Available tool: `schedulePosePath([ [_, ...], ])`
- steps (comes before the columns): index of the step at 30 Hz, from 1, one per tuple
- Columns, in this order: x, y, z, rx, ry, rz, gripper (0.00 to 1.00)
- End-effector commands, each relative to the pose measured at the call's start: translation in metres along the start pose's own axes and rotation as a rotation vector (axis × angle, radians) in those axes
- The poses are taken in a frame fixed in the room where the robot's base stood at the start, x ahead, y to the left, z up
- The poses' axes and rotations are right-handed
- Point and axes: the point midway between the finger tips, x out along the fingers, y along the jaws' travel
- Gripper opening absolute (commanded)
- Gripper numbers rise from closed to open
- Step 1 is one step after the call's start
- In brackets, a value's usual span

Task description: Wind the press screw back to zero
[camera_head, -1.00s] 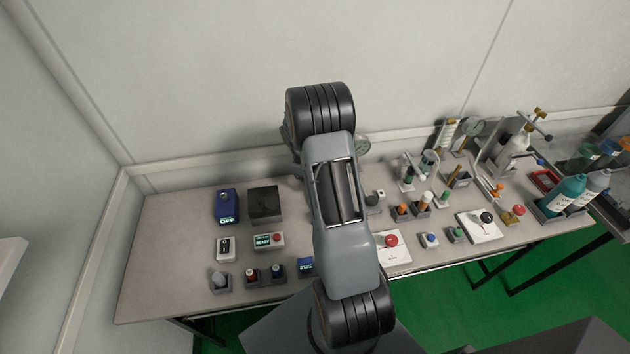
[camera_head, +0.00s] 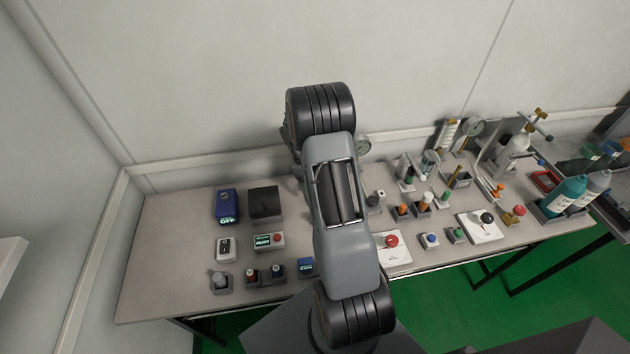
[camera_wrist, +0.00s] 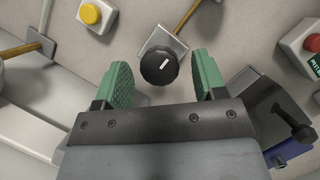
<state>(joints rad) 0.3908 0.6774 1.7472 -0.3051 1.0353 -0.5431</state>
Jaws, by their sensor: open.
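My gripper (camera_wrist: 161,72) shows in the wrist view with its two green finger pads wide apart. A round black knob (camera_wrist: 158,68) with a white mark on its face lies in the gap between the pads. Clear space shows on both sides of it, and nothing is gripped. The knob sits by a pale square plate (camera_wrist: 165,42). I cannot tell for sure that this knob is the press screw. In the head view my arm hides the gripper and the bench below it. A round gauge (camera_head: 363,147) partly shows behind the arm; its reading is too small to tell.
In the wrist view, a yellow button (camera_wrist: 89,13), a red button (camera_wrist: 313,43) and a dark lever block (camera_wrist: 270,100) surround the gripper. In the head view, the grey bench (camera_head: 165,245) carries several testers on both sides of my arm. Its left end is clear.

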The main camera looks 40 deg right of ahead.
Motion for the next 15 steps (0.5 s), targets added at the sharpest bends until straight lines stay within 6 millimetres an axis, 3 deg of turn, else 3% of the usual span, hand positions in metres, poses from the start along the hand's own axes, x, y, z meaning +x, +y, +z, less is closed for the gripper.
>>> schedulePosePath([
  [7, -0.018, 0.001, -0.001, 0.001, 0.003, 0.003, 0.64],
  [15, -0.073, 0.001, -0.001, 0.0, 0.004, 0.004, 0.64],
])
